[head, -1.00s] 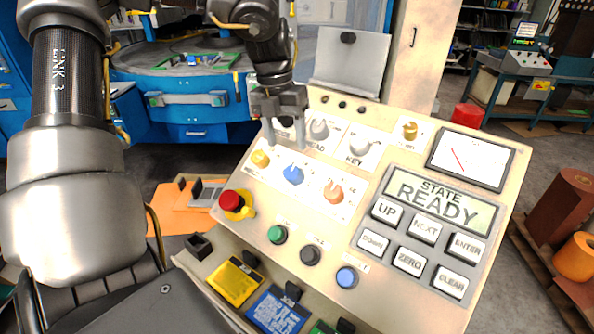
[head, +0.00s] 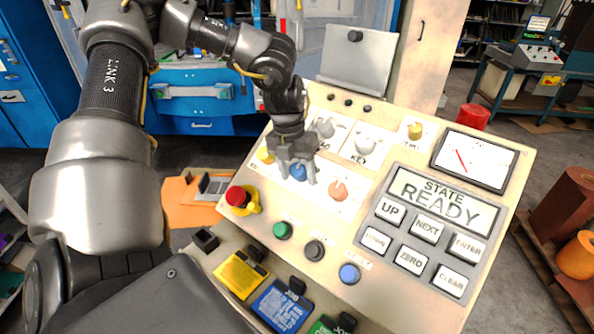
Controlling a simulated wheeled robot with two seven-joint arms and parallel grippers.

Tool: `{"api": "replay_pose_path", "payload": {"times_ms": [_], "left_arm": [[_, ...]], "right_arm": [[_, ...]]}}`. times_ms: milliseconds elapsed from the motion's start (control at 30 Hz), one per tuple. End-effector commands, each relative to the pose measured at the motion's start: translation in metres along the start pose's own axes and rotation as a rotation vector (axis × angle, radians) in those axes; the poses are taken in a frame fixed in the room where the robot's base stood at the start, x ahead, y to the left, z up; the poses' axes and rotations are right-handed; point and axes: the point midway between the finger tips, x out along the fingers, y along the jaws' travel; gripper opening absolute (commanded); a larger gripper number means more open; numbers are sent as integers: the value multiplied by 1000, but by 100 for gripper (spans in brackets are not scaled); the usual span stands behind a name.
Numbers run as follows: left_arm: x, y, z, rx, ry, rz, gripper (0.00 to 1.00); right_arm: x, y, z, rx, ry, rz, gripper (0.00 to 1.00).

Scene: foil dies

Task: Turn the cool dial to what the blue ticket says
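The blue dial (head: 297,173), which I take to be the cool dial, sits on the sloping panel between a yellow dial (head: 265,154) and an orange dial (head: 338,190). My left gripper (head: 297,178) is over the blue dial, with one finger on each side of it. The fingers are apart; I cannot tell whether they touch the dial. The gripper hides the label and part of the dial. The blue ticket (head: 280,308) is clipped at the panel's lower front; its writing is too small to read. My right gripper is not in view.
A red stop button (head: 238,196) with a yellow base is left of the dials. Grey knobs (head: 367,146) stand behind them. Green (head: 283,230), black (head: 315,250) and blue (head: 349,273) buttons lie in front. The display (head: 443,200) reads STATE READY.

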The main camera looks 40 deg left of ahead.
Motion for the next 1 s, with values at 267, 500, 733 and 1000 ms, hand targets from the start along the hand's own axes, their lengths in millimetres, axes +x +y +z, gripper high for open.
{"api": "replay_pose_path", "payload": {"times_ms": [267, 500, 733, 1000], "left_arm": [[0, 0, 0, 0, 0, 0, 22], [2, 0, 1, 27, -3, 19, 12], [0, 0, 1, 111, -3, 76, 12], [-1, 0, 0, 110, -1, 73, 44]], "right_arm": [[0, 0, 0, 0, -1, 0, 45], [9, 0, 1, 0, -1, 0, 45], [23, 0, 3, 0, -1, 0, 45], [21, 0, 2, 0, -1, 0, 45]]}}
